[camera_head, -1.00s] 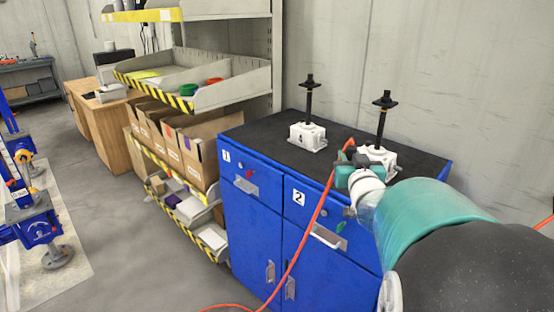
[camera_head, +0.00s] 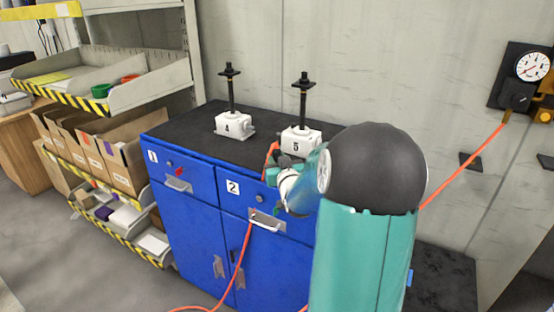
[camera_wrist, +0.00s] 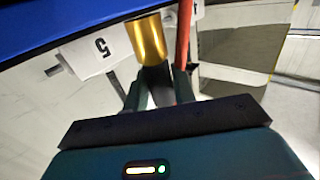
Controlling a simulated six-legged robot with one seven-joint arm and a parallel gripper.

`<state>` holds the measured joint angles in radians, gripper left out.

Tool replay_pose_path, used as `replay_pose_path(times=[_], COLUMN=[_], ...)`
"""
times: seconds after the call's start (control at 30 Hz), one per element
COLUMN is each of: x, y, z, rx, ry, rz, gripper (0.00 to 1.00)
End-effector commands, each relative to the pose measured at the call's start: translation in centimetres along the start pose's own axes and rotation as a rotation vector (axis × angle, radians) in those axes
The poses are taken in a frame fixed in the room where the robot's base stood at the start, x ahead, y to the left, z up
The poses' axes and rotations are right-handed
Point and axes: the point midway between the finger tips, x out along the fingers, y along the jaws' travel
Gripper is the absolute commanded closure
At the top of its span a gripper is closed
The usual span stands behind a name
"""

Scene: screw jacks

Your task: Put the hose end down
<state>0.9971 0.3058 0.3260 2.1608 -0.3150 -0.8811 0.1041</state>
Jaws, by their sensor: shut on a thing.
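The orange-red hose (camera_head: 243,255) runs from the floor up the front of the blue cabinet to my gripper (camera_head: 284,165). My gripper is at the cabinet's front top edge, just in front of the white screw jack marked 5 (camera_head: 300,140). In the wrist view my gripper (camera_wrist: 158,84) is shut on the hose end, where a gold cylinder (camera_wrist: 149,40) shows at the fingertips. The orange-red hose (camera_wrist: 184,32) passes beside it. My arm hides part of the cabinet and the exact grip in the head view.
A second white screw jack (camera_head: 233,123) stands to the left on the black cabinet top (camera_head: 190,125). Shelves with boxes (camera_head: 110,150) stand at the left. A gauge (camera_head: 533,66) hangs on the right wall, with a hose running down from it. Black top between and left of the jacks is clear.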

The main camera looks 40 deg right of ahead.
Motion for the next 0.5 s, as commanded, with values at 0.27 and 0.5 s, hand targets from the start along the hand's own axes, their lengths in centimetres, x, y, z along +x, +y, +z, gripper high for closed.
replay_pose_path(times=[0.27,0.5], x=[0.01,0.00], y=[-0.02,-0.01], z=[0.10,0.21], rx=[0.000,0.000], ry=[0.001,0.001], rz=[0.000,0.000], gripper=[1.00,0.52])
